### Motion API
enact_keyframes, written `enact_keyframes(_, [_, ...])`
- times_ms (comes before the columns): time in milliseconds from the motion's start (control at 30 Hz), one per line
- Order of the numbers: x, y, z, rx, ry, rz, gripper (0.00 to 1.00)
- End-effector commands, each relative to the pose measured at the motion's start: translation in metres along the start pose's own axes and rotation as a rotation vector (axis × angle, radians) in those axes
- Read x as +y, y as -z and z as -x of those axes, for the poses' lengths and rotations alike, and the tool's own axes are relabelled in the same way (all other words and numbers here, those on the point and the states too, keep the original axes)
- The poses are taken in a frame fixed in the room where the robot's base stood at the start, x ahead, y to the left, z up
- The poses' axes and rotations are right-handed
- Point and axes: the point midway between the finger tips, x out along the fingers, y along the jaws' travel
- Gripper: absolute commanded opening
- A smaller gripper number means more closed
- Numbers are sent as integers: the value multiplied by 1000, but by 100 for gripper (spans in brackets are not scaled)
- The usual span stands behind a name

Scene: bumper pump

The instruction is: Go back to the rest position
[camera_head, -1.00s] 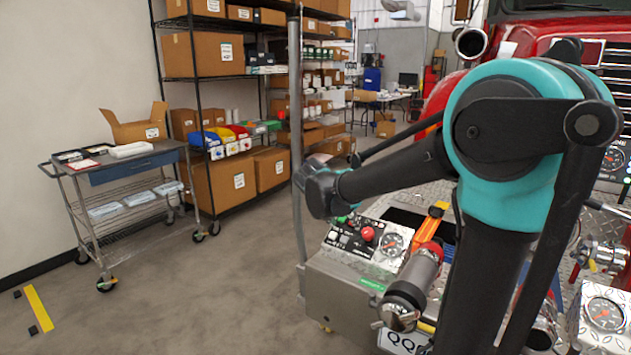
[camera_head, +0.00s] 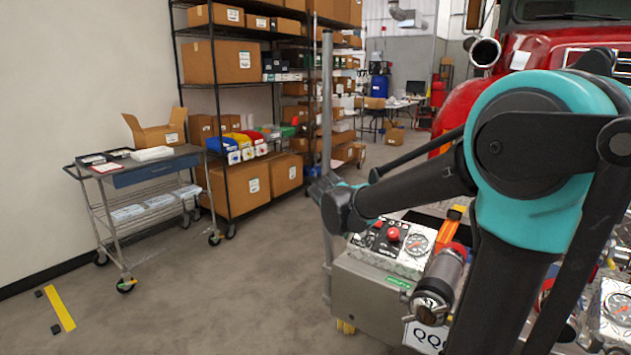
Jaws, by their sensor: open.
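My arm fills the right side of the head view, with its teal elbow at the upper right. The forearm reaches left and ends at a dark wrist with a little teal, above the bumper pump panel (camera_head: 400,250). My gripper cannot be made out; the end of the arm past the wrist is hidden. The panel has a red button (camera_head: 393,234) and a round gauge (camera_head: 417,243). A metal pipe fitting (camera_head: 438,285) sticks out in front of it.
A red truck (camera_head: 550,50) stands behind the panel. A grey post (camera_head: 327,100) rises close to my wrist. A wheeled cart (camera_head: 150,172) and a black shelf rack with boxes (camera_head: 240,60) stand at the left. The floor (camera_head: 230,300) between cart and bumper is clear.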

Motion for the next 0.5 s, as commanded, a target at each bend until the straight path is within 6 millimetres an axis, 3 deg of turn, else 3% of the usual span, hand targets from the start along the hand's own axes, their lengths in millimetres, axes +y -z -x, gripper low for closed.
enact_keyframes(267, [-39, 20, -13, 66, 5, -350, 57])
enact_keyframes(500, [-95, 58, -27, 167, 41, -910, 57])
